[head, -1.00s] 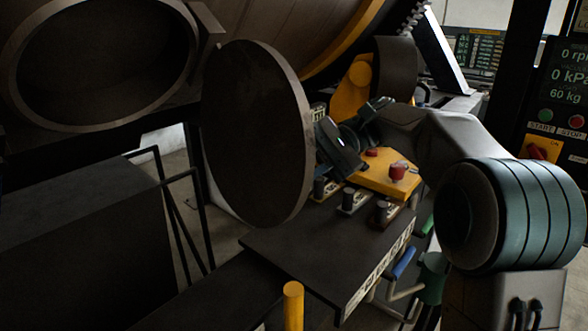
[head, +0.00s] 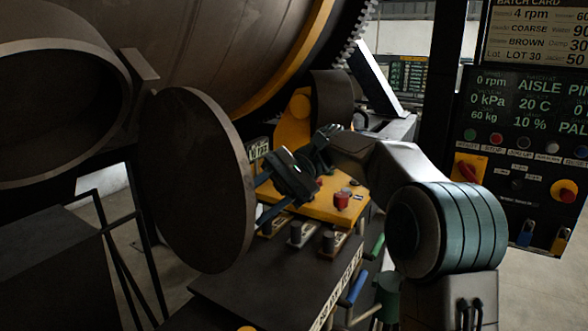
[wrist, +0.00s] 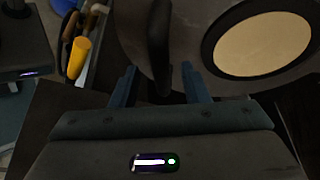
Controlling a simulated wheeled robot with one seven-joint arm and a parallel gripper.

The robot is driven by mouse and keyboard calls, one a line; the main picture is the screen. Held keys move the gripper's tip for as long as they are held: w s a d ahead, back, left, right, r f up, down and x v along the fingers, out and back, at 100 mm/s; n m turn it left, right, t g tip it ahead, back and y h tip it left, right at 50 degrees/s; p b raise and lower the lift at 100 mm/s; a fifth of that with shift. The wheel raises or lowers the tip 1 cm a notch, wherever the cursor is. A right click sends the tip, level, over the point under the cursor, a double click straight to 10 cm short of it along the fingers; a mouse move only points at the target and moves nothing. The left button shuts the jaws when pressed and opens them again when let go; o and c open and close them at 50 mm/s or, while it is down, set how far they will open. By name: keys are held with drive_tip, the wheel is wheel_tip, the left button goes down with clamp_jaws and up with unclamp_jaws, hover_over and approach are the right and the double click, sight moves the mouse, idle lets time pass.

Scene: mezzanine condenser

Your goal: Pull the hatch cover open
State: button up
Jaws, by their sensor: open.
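The hatch cover (head: 195,180) is a dark round disc at left of centre in the head view. It stands swung away from the round drum opening (head: 50,110), with a clear gap between them. In the wrist view the cover (wrist: 190,80) shows a pale tan inner disc with a dark ring. A dark upright bar (wrist: 159,40), seemingly the cover's handle, lies between my fingers. My gripper (head: 263,198) is beside the cover's right edge in the head view. In the wrist view my gripper (wrist: 160,82) is open, fingers on either side of the bar; I cannot tell whether they touch it.
Below my gripper is a yellow control box (head: 315,205) with a red button (head: 341,201). A dark shelf (head: 265,280) holds several small knobs. Tools hang at its front edge. A control panel (head: 520,130) stands at right. Dark rails (head: 115,240) stand at lower left.

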drive_tip(key=p+v, duration=0.2)
drive_tip(key=v, duration=0.8)
drive_tip(key=shift+p, duration=0.35)
drive_tip(key=shift+w+d, duration=0.1)
drive_tip(key=shift+w, duration=0.05)
